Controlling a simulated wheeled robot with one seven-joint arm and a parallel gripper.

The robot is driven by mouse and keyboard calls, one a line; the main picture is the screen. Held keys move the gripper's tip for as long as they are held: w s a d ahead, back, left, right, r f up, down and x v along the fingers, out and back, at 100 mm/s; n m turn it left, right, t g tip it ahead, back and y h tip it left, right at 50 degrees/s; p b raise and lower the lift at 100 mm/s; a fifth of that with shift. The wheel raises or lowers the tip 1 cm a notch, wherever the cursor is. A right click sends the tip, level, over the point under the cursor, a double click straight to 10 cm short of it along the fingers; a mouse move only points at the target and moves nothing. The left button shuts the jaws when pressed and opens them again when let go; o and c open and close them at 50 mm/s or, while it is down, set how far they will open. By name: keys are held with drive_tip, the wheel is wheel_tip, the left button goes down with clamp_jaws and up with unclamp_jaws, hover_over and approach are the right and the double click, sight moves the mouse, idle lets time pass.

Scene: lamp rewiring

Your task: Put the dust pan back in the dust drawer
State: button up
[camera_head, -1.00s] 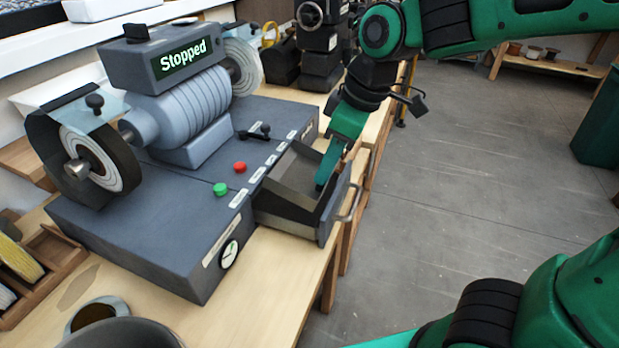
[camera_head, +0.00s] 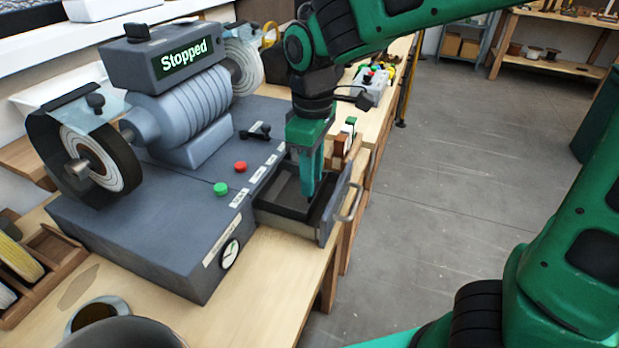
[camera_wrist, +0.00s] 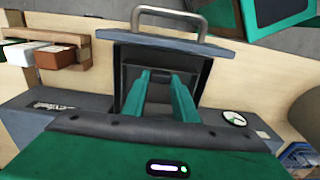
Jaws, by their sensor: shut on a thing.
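The dust drawer (camera_head: 329,224) is pulled out from the front of the grey grinder base. The dark dust pan (camera_head: 281,203) lies roughly level within the drawer's walls. My gripper (camera_head: 308,190) points down into the drawer and is shut on the pan. In the wrist view the two green fingers (camera_wrist: 161,76) reach into the drawer, below its front panel (camera_wrist: 185,44) and handle. The exact grip point and whether the pan touches the drawer floor are hidden by the fingers.
The grinder (camera_head: 185,105) shows "Stopped", with a green button (camera_head: 221,188) and a red button (camera_head: 240,167) beside the drawer. Small items (camera_head: 370,84) stand farther along the bench. The floor (camera_head: 440,200) to the right is clear.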

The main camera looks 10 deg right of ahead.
drive_tip(key=shift+d+f, duration=0.1)
drive_tip(key=shift+f, duration=0.35)
drive_tip(key=o, duration=1.1)
drive_tip(key=shift+f, duration=0.1)
drive_tip(key=shift+c, duration=0.2)
wheel_tip(320, 180, up, 12)
drive_tip(key=shift+d, duration=0.1)
